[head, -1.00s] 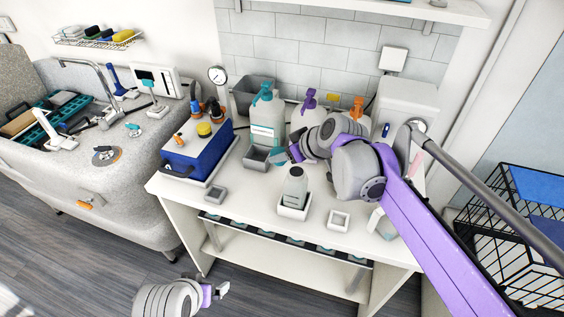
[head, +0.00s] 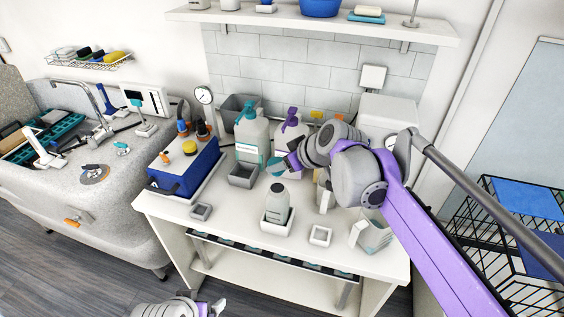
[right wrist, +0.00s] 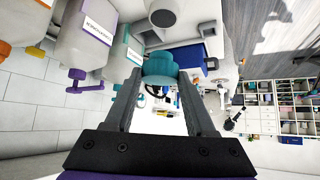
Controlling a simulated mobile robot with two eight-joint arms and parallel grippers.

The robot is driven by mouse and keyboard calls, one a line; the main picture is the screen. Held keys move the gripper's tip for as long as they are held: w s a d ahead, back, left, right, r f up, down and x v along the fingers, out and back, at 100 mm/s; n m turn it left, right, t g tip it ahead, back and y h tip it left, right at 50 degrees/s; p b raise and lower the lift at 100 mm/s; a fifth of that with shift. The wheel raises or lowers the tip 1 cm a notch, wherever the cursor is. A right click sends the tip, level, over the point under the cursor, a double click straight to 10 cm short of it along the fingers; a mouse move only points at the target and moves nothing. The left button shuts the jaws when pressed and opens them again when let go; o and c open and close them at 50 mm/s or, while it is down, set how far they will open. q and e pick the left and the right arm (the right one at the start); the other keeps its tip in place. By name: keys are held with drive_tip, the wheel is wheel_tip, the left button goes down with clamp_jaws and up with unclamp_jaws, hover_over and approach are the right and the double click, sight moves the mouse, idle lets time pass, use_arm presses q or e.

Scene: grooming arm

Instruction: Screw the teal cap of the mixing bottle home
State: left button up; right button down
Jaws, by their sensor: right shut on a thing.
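The teal cap (right wrist: 160,65) is held between the two fingers of my right gripper (right wrist: 163,85) in the right wrist view. In the head view the cap (head: 276,165) shows small at the tip of my right gripper (head: 283,164), in the air above the bench. The mixing bottle (head: 277,204) is pale with a grey top and stands upright in a white square holder (head: 276,227). The cap is apart from it, above and behind in the picture. A round dark bottle mouth (right wrist: 163,17) shows beyond the cap. My left gripper (head: 213,307) is low at the bottom edge, away from the bench.
Pump bottles with teal (head: 251,140) and purple (head: 291,116) tops stand behind the gripper. A grey tray (head: 243,178) and blue box (head: 183,167) are left. A clear jug (head: 373,236) and small white dish (head: 320,236) are right.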

drive_tip(key=shift+w+f+b, duration=0.1)
drive_tip(key=shift+f+b, duration=0.2)
drive_tip(key=shift+f, duration=0.3)
drive_tip(key=shift+f+b, duration=0.75)
drive_tip(key=shift+f, duration=1.15)
use_arm(q)
drive_tip(key=f, duration=0.1)
drive_tip(key=s+f, duration=0.1)
drive_tip(key=f, duration=0.1)
drive_tip(key=shift+w+r+p, duration=0.15)
drive_tip(key=shift+r+p, duration=0.15)
drive_tip(key=shift+r, duration=0.25)
drive_tip(key=shift+s+f+b, duration=0.25)
drive_tip(key=shift+f+b, duration=0.25)
drive_tip(key=shift+f, duration=0.2)
use_arm(e)
drive_tip(key=shift+f, duration=1.1)
